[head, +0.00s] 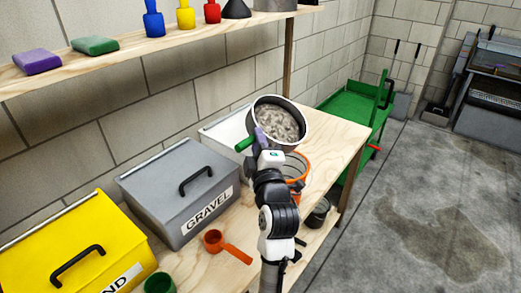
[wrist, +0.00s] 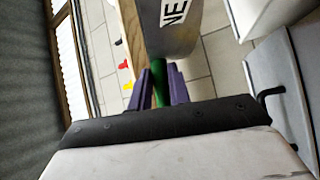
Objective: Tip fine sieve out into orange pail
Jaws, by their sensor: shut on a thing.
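The fine sieve (head: 301,113) is a round grey metal pan holding grey stony material. Its side, with the letters "NE" showing, fills the top of the wrist view (wrist: 174,38). My gripper (head: 259,138) is shut on the sieve's green handle (head: 244,144); in the wrist view its purple fingers (wrist: 160,84) sit on both sides of the handle. The sieve is held up above the bench, its open top facing the head camera; its exact tilt is hard to tell. The orange pail (head: 301,160) stands on the bench below the sieve, partly hidden by my arm.
A grey bin marked GRAVEL (head: 160,190), a yellow bin (head: 75,245) and a white bin (head: 222,132) line the wall. An orange scoop (head: 213,241) lies on the bench (head: 340,135). A dark pot (head: 319,213) is right of my arm. A shelf (head: 115,57) runs above.

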